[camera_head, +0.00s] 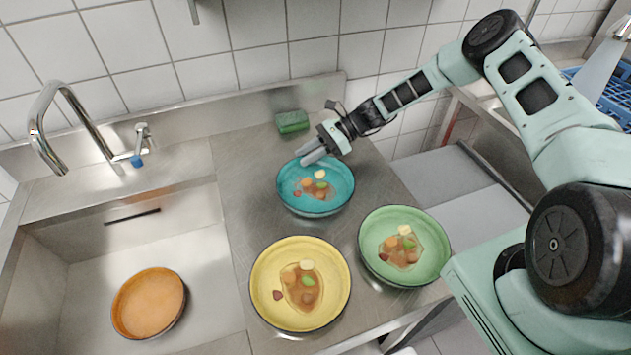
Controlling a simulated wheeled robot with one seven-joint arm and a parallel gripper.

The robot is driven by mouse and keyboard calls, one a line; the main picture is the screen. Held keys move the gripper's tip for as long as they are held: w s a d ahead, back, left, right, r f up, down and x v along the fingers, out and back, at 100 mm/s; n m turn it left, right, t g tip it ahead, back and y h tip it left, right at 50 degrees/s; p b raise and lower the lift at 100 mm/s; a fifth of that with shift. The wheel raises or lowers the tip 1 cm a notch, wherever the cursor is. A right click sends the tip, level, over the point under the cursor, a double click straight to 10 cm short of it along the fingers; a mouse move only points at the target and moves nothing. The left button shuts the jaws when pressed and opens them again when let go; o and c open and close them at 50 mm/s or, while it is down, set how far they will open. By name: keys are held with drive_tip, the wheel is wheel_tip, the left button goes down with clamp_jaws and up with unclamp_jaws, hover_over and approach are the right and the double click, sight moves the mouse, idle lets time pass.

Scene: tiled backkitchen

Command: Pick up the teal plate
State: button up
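The teal plate (289,196) is a shallow dish with food scraps on it. It stands on the steel counter (240,190), behind the yellow and green plates. My gripper (308,158) is at its far rim, pointing down and to the left, with the fingertips over the upper edge of the plate in the picture. I cannot tell whether the fingers touch the rim or how far apart they are. The gripper hides a small part of the far rim.
A yellow plate (265,300) and a green plate (434,264), both with food, stand in front. A green sponge (292,122) lies near the back wall. The sink (90,290) at left holds an orange dish (149,302) below a tap (90,125). A blue rack (612,100) is at far right.

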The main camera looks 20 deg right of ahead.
drive_tip(key=shift+a+f, duration=0.2)
drive_tip(key=shift+a, duration=0.2)
clamp_jaws()
